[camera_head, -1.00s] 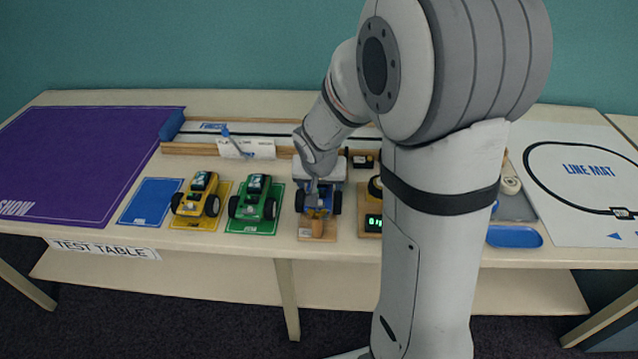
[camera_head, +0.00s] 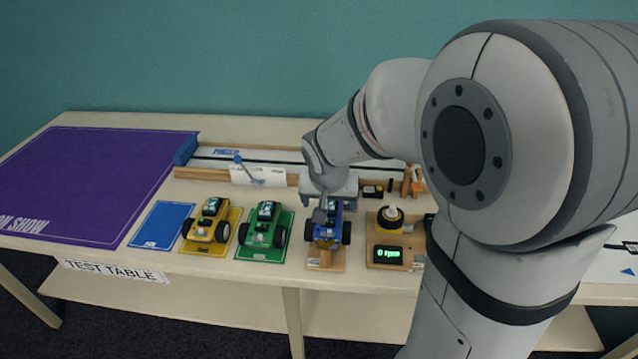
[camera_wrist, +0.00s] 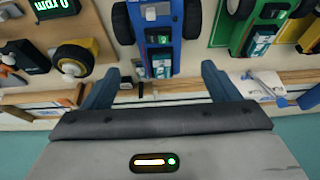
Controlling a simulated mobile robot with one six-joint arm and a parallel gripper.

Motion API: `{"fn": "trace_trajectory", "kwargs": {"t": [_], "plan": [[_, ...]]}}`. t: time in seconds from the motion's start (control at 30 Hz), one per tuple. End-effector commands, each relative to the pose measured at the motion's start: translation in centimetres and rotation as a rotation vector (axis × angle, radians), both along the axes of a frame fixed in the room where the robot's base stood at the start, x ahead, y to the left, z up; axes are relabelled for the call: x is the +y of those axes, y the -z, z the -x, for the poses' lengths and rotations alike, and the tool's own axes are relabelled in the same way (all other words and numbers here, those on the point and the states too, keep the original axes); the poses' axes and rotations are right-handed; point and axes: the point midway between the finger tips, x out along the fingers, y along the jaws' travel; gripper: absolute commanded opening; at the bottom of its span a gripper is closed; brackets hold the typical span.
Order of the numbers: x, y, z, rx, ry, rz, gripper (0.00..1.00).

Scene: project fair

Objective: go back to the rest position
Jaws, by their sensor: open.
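My gripper (camera_wrist: 160,69) is open and empty, its two blue-grey fingers spread wide in the wrist view. In the wrist view the blue car (camera_wrist: 157,25) lies just beyond the fingertips, lined up between them, with no finger closed on it. In the head view the blue car (camera_head: 329,228) stands on a wooden stand (camera_head: 325,262), and my gripper is over its rear end. My wrist hides part of the car there, and I cannot tell the exact gap.
A yellow car (camera_head: 208,229) and a green car (camera_head: 263,235) stand on mats to the left. A blue mat (camera_head: 160,226) is empty. A device reading 0 rpm (camera_head: 388,254) is close right of the stand. A wood-edged track (camera_head: 205,174) lies behind.

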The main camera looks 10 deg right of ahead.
Motion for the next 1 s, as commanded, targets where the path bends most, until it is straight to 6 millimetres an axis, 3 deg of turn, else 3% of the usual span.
{"fn": "trace_trajectory", "kwargs": {"t": [0.17, 0.27, 0.4, 0.6, 0.8, 1.0], "plan": [[-0.1, -0.9, 0.5, 0.004, -0.004, 0.002, 0.82], [-0.5, -3.1, 2.3, 0.019, -0.026, 0.007, 0.82], [-1.3, -7.6, 7.2, 0.066, -0.094, 0.014, 0.82], [-1.4, -12.0, 14.3, 0.135, -0.222, -0.002, 0.82], [-0.9, -13.4, 17.9, 0.167, -0.305, -0.020, 0.82], [-0.8, -13.2, 18.4, 0.172, -0.320, -0.024, 0.82]]}}
